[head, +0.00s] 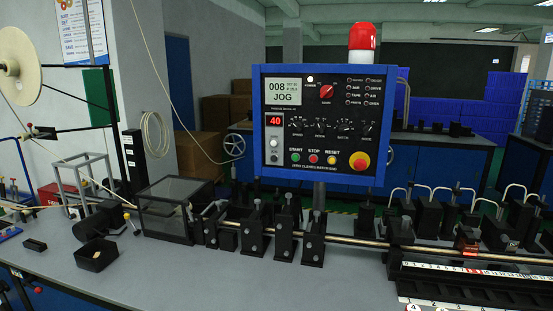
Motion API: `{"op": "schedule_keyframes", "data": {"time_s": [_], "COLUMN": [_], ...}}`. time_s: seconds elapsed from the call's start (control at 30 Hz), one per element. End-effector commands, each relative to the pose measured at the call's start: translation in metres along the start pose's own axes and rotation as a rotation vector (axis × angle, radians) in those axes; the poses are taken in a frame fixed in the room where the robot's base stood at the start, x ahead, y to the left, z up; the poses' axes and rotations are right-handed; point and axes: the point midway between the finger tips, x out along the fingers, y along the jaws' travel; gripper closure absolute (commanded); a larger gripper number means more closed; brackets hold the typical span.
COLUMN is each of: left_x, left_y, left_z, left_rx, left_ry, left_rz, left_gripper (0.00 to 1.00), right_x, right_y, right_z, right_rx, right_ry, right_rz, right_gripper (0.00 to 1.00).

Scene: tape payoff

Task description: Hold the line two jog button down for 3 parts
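A control panel (312,170) with a blue frame stands above the bench. Its pale screen (284,92) reads "008" and "JOG", with smaller text too fine to read surely. A red number display (273,122) shows 40. Below it are a small white round control (274,142) and a dark one (275,158); I cannot read which is the jog button. A red selector knob (326,91) sits at the top. Green start (295,157), red stop (313,158) and yellow reset (331,159) buttons line the bottom. Neither gripper is in view.
Black guide blocks (285,235) carry a long rod (355,241) along the bench (200,278). A clear-walled box (172,208) and a black tray (97,255) stand at left. A red emergency stop (359,161) sits at the panel's lower right. A beacon (362,37) tops the panel.

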Motion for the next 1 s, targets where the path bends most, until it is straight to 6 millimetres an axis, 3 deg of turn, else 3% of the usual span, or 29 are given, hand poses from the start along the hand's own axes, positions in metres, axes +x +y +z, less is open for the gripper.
{"op": "schedule_keyframes", "data": {"time_s": [0.37, 0.4, 0.5, 1.0], "left_x": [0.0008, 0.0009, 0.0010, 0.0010], "left_y": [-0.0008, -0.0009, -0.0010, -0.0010], "left_z": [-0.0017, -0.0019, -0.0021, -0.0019], "left_rx": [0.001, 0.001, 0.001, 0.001], "left_ry": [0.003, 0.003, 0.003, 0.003], "left_rz": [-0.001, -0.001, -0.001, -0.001], "left_gripper": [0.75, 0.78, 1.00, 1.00], "right_x": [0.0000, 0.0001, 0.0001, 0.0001], "right_y": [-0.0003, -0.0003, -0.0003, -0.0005], "right_z": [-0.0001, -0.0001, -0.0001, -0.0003], "right_rx": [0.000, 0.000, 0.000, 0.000], "right_ry": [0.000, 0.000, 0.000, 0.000], "right_rz": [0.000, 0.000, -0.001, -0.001], "right_gripper": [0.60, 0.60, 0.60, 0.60]}}
